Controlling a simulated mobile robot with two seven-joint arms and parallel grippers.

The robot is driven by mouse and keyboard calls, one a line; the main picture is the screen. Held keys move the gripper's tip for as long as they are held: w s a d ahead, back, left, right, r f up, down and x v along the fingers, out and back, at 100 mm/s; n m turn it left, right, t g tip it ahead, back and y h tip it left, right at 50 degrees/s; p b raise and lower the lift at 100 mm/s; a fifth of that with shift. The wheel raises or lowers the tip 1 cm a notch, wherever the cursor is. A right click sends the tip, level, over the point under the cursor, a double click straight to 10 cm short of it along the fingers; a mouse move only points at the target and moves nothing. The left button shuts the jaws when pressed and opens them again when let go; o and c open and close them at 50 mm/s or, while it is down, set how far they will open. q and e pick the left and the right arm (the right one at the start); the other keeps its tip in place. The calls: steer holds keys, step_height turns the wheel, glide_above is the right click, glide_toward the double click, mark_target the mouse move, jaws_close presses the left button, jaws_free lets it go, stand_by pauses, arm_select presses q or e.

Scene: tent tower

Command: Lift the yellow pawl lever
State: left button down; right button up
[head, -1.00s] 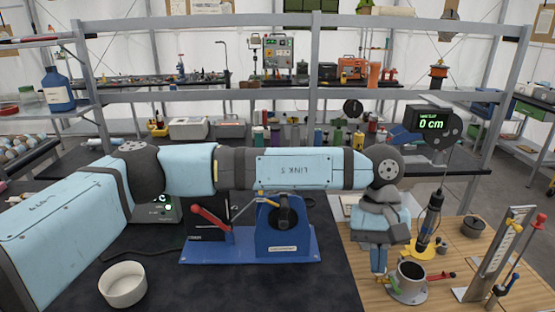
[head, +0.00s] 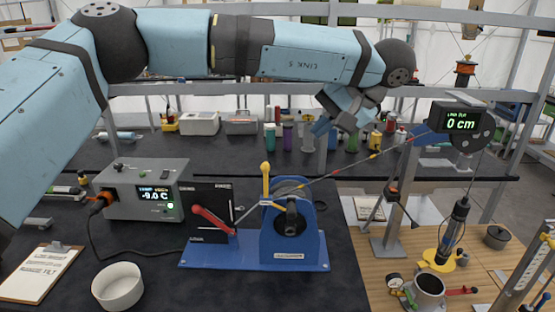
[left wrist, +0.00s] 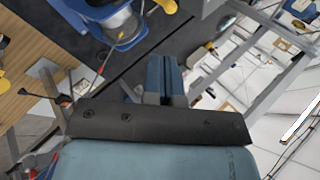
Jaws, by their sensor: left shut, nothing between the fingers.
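The yellow pawl lever (head: 265,184) stands upright on the left side of the blue winch (head: 285,245), its rounded tip above the housing. My left gripper (head: 322,128) is shut and empty, high beyond and to the right of the lever in the head view, clear of it. In the left wrist view the shut fingers (left wrist: 165,78) point toward the blue winch (left wrist: 118,22), with a gap between. A yellow end (left wrist: 167,5) at the top edge there may be the lever. My right gripper is not in view.
A red-handled lever (head: 212,220) is left of the winch. A taut line runs from the winch to the post with a display (head: 460,118). A grey control box (head: 143,192) and white bowl (head: 118,287) stand at left. A wooden board (head: 378,285) holds instruments at right.

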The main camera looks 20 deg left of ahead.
arm_select(q)
steer(key=shift+f, duration=0.1)
steer(key=p, duration=0.2)
glide_toward(269, 167)
steer(key=s+x, duration=0.1)
steer(key=x, duration=0.5)
steer(key=shift+w+a+f, duration=0.35)
steer(key=shift+w+f, duration=0.1)
steer(key=shift+w, duration=0.15)
steer(key=shift+a, duration=0.1)
